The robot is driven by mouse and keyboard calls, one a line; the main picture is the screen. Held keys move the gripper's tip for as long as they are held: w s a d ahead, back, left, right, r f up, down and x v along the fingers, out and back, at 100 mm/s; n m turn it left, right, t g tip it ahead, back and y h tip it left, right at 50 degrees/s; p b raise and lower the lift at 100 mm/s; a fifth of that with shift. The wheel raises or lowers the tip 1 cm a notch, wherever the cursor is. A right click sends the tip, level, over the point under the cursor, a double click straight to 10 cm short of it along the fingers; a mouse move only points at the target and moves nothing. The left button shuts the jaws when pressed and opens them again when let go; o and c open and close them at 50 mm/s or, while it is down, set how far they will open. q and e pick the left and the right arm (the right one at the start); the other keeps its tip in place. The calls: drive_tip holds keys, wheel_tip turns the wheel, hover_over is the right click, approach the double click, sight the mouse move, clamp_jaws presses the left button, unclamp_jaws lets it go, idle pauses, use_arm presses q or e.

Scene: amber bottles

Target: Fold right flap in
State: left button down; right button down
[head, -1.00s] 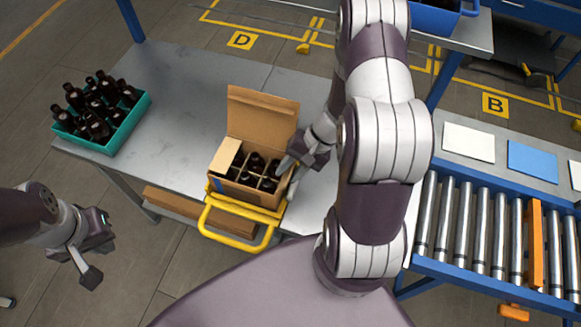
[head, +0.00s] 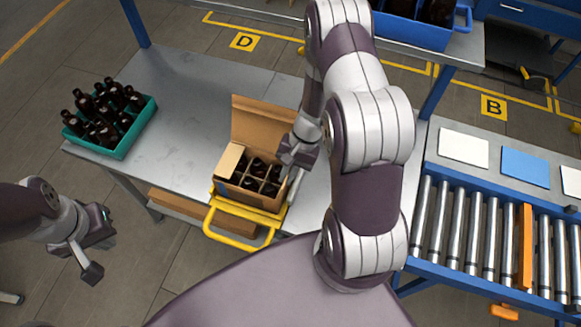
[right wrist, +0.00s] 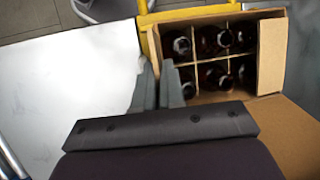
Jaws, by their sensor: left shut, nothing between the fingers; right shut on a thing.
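An open cardboard box (head: 238,186) of dark bottles (head: 262,170) in dividers stands on the table. Its back flap (head: 262,122) is upright, and a pale left flap (head: 231,161) lies over the left edge. My right gripper (head: 286,168) is at the box's right edge, shut on the right flap (head: 294,185), which is mostly hidden. In the right wrist view its fingers (right wrist: 160,88) point at the box edge beside the bottles (right wrist: 212,78); the flap between them is hard to make out. My left gripper (head: 98,257) is shut and empty, away from the box at lower left.
A yellow-framed holder (head: 240,226) is under the box's front. A teal crate (head: 128,138) of bottles stands at the table's left. A roller conveyor (head: 470,228) is at the right. The table between crate and box is clear.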

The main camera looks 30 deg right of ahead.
drive_tip(key=p, duration=0.1)
drive_tip(key=g+h+p, duration=0.1)
drive_tip(key=p, duration=0.1)
drive_tip(key=shift+w+a+r, duration=0.3)
use_arm(q)
drive_tip(key=shift+r+p, duration=0.6)
drive_tip(key=shift+r, duration=2.15)
use_arm(e)
drive_tip(key=shift+w+a+f+m+g+h, duration=0.1)
drive_tip(key=shift+w+f+m+g+h, duration=0.1)
drive_tip(key=shift+g+h, duration=0.15)
drive_tip(key=shift+w+a+f+m+g+h, duration=0.1)
drive_tip(key=shift+m+g+h, duration=0.15)
drive_tip(key=shift+g, duration=0.2)
drive_tip(key=shift+s, duration=0.1)
drive_tip(key=c, duration=1.3)
unclamp_jaws()
